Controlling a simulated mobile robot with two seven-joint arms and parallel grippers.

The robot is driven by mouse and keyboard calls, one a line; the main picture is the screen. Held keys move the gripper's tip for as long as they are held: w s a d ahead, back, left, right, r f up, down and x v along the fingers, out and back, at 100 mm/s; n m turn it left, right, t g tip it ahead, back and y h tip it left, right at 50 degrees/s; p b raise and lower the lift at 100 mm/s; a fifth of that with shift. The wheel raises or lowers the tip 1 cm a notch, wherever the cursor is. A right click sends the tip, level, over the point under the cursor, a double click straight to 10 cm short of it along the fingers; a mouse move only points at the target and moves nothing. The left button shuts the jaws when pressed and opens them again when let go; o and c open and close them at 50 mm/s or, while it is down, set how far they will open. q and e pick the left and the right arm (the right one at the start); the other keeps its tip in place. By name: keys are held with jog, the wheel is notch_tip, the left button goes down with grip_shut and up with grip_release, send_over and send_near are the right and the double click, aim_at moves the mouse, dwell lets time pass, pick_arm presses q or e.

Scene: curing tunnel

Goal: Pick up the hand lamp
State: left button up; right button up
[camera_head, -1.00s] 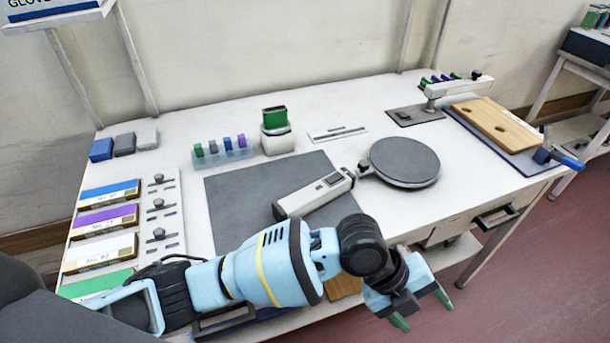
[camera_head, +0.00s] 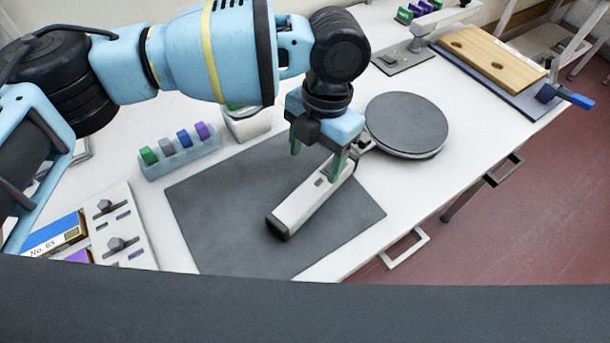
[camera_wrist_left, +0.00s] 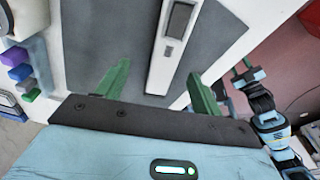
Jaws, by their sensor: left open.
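The hand lamp (camera_head: 305,207), a long whitish-grey bar with a dark near end, lies at a slant on the dark grey mat (camera_head: 215,215). My left gripper (camera_head: 317,158) is open and empty over its far end, pointing down, with green fingertips apart. One fingertip hides part of that end in the head view. In the left wrist view the lamp (camera_wrist_left: 170,50) runs between the two fingertips (camera_wrist_left: 160,74), closer to the right one, and shows a dark window. Whether the fingers touch it cannot be told. Part of my right arm (camera_wrist_left: 265,105) shows there, its jaws unclear.
A round dark plate (camera_head: 406,122) stands just right of the lamp's far end. A rack of coloured blocks (camera_head: 180,152) is left of the mat. A wooden board (camera_head: 492,57) lies at the back right. The mat's near part is bare.

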aim_at(315, 186)
pick_arm(q)
jog(key=shift+s+d+f, duration=0.1)
jog(key=shift+s+f, duration=0.1)
jog(key=shift+f, duration=0.15)
jog(key=shift+s+f, duration=0.1)
jog(key=shift+f, duration=0.8)
jog(key=shift+s+f+p, duration=0.15)
jog(key=shift+s+f, duration=0.1)
jog(key=shift+f, duration=1.05)
jog(key=shift+s+f+p, duration=0.15)
jog(key=shift+s+f, duration=0.05)
jog(key=shift+f, duration=1.1)
jog(key=c, duration=1.3)
